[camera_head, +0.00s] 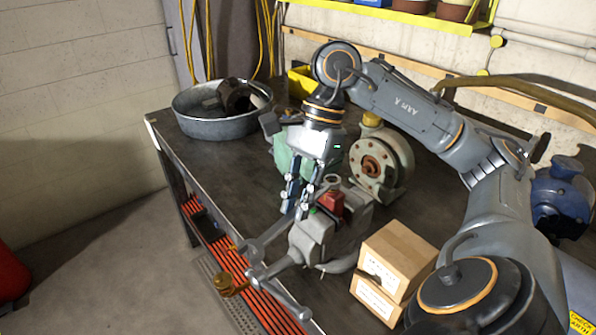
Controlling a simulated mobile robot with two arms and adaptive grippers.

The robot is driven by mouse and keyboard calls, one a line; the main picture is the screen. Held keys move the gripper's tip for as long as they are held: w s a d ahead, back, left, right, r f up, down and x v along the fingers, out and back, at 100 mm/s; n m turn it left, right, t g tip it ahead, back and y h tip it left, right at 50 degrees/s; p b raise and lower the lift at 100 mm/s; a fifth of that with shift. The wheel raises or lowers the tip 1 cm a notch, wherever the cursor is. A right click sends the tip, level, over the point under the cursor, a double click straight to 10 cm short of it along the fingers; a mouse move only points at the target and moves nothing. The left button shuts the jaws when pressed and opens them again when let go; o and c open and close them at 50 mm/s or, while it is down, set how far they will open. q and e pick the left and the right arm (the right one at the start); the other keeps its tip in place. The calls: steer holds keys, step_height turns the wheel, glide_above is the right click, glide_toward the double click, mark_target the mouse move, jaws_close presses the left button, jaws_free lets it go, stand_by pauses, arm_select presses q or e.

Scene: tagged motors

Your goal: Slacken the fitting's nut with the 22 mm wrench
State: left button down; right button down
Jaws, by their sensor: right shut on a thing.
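My right gripper (298,208) is above the near part of the bench, pointing down, shut on a grey wrench (272,235). The size mark on the wrench cannot be read. A grey vise (318,238) stands just right of the wrench, with a red part (330,203) on top. My left gripper is not in view.
A metal basin (222,125) with dark parts stands at the far left of the bench (205,165). A green machine (292,150) and a round pump (378,168) are behind the vise. Cardboard boxes (398,262) are at its right. A blue motor (560,200) is farther right.

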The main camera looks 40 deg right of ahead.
steer(key=shift+w+m, duration=0.25)
steer(key=shift+m, duration=0.05)
steer(key=shift+r+p, duration=0.55)
steer(key=shift+r, duration=0.3)
stand_by(0.8)
steer(key=shift+r+p, duration=0.8)
steer(key=shift+r, duration=0.15)
steer(key=shift+f, duration=0.1)
steer(key=w+d+m+t+h+p, duration=0.1)
steer(key=w+d+m+t, duration=0.3)
steer(key=w+m, duration=0.5)
steer(key=shift+w+d+m+h, duration=0.25)
steer(key=shift+d+m+h, duration=0.3)
steer(key=shift+m, duration=1.15)
